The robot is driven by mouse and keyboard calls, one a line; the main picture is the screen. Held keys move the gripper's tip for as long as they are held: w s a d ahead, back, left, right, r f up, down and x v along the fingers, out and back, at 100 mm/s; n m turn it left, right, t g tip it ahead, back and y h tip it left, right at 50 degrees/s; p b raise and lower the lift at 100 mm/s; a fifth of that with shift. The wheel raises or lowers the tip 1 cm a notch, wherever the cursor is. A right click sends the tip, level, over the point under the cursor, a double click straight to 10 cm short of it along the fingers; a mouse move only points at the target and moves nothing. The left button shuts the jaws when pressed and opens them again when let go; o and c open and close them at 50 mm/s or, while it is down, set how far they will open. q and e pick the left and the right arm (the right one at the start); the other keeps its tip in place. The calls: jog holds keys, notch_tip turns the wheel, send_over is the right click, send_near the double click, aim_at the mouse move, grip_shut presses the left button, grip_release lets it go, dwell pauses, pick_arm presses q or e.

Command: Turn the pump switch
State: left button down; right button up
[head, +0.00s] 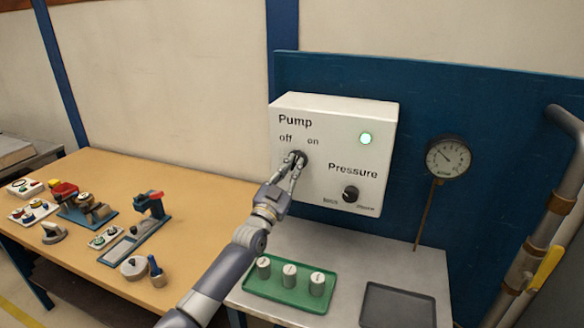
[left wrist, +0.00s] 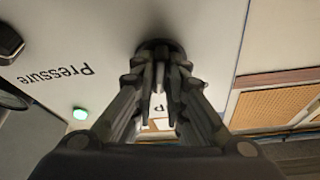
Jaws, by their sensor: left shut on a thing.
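The white control box (head: 345,190) is mounted on the blue panel in the head view, with "Pump", "off" and "on" lettered at its upper left. The dark pump switch (left wrist: 160,45) is a round knob below those words. My left gripper (head: 296,160) is at the box face, shut on the pump switch; it also shows in the left wrist view (left wrist: 160,72). The fingers hide most of the switch, so I cannot tell its pointing direction. A green lamp (head: 365,139) on the box glows. My right gripper is not in view.
The black pressure knob (head: 351,194) is lower right on the box. A gauge (head: 448,158) hangs right of it. A green tray (head: 290,287) with three grey cylinders and an empty dark tray (head: 398,306) lie below. Tools and parts cover the wooden table (head: 190,190) at left.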

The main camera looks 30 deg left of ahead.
pick_arm(q)
jog(key=n+y, duration=0.1)
jog(key=n, duration=0.2)
jog(key=n+y+p, duration=0.1)
jog(key=n+y, duration=0.1)
jog(key=n, duration=0.2)
jog(key=shift+d+g+p, duration=0.2)
jog(key=shift+g+p, duration=0.1)
jog(key=shift+d+n+g+y+p, duration=0.1)
jog(key=shift+n+g+y+p, duration=0.6)
jog(key=shift+n, duration=0.95)
jog(key=shift+n+g+y+p, duration=0.2)
jog(key=shift+n+y+p, duration=0.25)
jog(key=shift+n+y, duration=0.9)
jog(key=shift+n+h, duration=0.35)
jog(key=shift+n, duration=0.25)
jog(key=c, duration=1.6)
grip_release()
jog(key=v, duration=1.2)
jog(key=shift+w+d, duration=0.1)
